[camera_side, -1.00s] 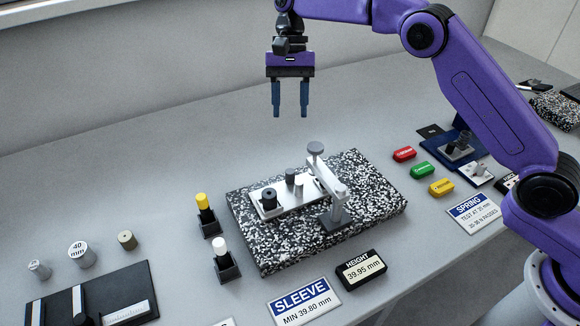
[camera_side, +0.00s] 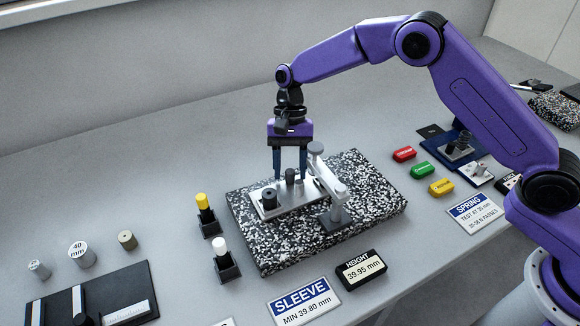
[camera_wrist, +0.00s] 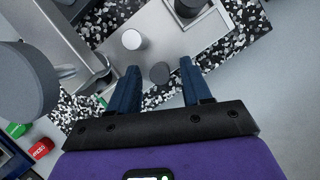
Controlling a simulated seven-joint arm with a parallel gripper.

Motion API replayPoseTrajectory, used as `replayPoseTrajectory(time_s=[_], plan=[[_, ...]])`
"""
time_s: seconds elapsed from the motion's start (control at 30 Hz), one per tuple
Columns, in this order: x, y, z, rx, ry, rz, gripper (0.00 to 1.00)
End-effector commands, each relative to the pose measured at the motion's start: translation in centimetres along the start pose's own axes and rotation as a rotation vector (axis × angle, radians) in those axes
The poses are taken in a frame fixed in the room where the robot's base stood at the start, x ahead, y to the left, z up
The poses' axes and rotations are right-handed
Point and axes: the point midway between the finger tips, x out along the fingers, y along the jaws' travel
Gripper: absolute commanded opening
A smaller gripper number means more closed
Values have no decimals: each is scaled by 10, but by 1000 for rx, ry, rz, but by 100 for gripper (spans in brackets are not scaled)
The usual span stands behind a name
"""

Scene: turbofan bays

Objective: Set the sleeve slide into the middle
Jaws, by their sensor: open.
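The sleeve slide is a pale metal plate (camera_side: 283,206) on the speckled granite block (camera_side: 370,205), under the gauge arm; it also shows in the wrist view (camera_wrist: 160,30). A dark sleeve (camera_side: 269,199) stands at its left end. A dark grey upright post (camera_side: 290,175) and a lighter short pin (camera_wrist: 132,39) stand towards its other end. My gripper (camera_side: 290,177) is open and low over the slide, pointing down. In the wrist view, the round top of the dark grey post (camera_wrist: 159,73) lies between the two fingers (camera_wrist: 158,68), with gaps on both sides.
The height gauge (camera_side: 335,195) with its round grey knob (camera_side: 315,149) stands just right of my fingers. A yellow-topped marker (camera_side: 203,205) and a white-topped marker (camera_side: 221,250) stand left of the block. Red, green and yellow pieces lie right.

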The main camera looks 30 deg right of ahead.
Motion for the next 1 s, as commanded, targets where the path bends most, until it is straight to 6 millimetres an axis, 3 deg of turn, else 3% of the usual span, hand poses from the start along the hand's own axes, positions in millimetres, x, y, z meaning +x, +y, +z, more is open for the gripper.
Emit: replayPoseTrajectory(time_s=[0.3,0.33,0.47,0.67,1.0], plan=[[3,0,0,0,0,0,49],[3,0,0,0,0,0,42],[3,0,0,0,0,0,0],[2,2,-1,1,0,0,0],[-4,32,-15,2,-2,0,0]])
